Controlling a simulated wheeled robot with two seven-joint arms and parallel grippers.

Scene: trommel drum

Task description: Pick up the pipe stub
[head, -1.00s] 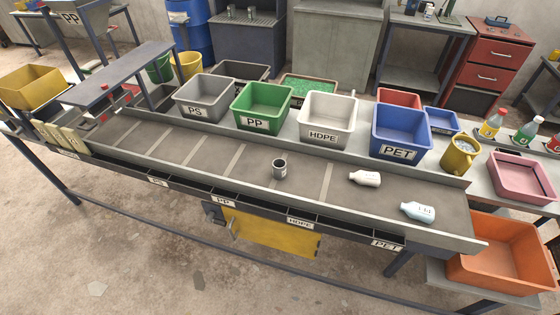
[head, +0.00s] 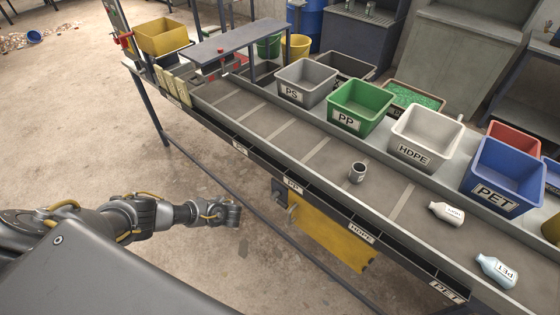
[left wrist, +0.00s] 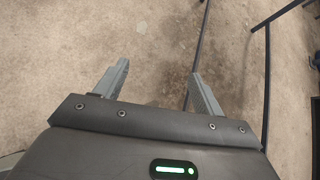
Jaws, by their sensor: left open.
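The pipe stub (head: 357,172) is a short dark grey hollow cylinder. It stands upright on the sorting belt (head: 325,165) in the head view, in front of the green PP bin and the white HDPE bin. My left arm comes in from the left in the head view, and its hand end (head: 228,213) is over the floor, short of the table's near side and well apart from the stub. In the left wrist view my left gripper (left wrist: 157,85) is open and empty, with bare floor beyond the fingers. My right gripper is out of view.
A white HDPE bottle (head: 447,214) and a pale blue PET bottle (head: 496,270) lie on the belt to the right. Bins stand along the far side: grey PS (head: 306,82), green PP (head: 359,106), white HDPE (head: 427,137), blue PET (head: 503,176). A yellow panel (head: 325,240) hangs below the table.

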